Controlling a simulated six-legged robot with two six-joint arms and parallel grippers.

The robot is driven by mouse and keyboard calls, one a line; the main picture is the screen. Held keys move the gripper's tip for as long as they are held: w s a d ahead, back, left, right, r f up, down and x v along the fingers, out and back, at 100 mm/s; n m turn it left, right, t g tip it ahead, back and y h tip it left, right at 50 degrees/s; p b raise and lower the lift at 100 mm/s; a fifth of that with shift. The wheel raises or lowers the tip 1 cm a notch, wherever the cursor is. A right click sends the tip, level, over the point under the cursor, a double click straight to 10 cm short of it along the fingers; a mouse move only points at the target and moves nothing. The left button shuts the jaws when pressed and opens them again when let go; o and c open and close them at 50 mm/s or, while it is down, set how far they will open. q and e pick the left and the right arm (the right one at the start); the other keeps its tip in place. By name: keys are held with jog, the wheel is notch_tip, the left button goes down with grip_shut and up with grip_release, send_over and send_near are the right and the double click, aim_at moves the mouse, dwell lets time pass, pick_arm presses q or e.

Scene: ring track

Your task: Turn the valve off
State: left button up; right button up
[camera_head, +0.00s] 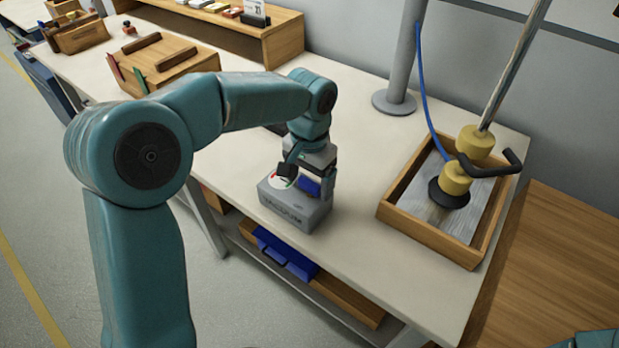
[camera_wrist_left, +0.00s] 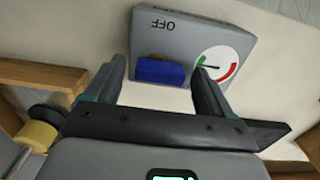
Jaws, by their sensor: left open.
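The valve is a grey box (camera_head: 295,212) on the white workbench, with a blue handle (camera_head: 309,187) and a round white dial (camera_head: 281,181) on top. In the left wrist view the box (camera_wrist_left: 205,32) carries the word OFF at its upper left. The blue handle (camera_wrist_left: 160,71) lies crosswise there, and the dial (camera_wrist_left: 217,66) has green and red arcs with a dark needle by the green. My left gripper (camera_head: 298,176) is just above the box, pointing down. Its open fingers (camera_wrist_left: 158,76) are on either side of the handle, with gaps visible; their exact height is unclear. My right gripper is out of view.
A wooden tray (camera_head: 430,239) with yellow and black fittings stands right of the valve box. A grey post (camera_head: 401,60) rises behind. A wooden box (camera_head: 165,66) is at the back left. Bare bench lies between valve and tray.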

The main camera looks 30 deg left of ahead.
pick_arm(q)
jog(key=c, duration=1.1)
jog(key=shift+o, duration=0.2)
jog(key=shift+n, duration=0.3)
jog(key=n, duration=0.3)
jog(key=shift+s+r+n, duration=0.1)
jog(key=shift+n, duration=0.2)
jog(key=n, duration=0.9)
jog(key=shift+s+d, duration=0.1)
jog(key=shift+n+b, duration=0.45)
jog(key=shift+n, duration=1.85)
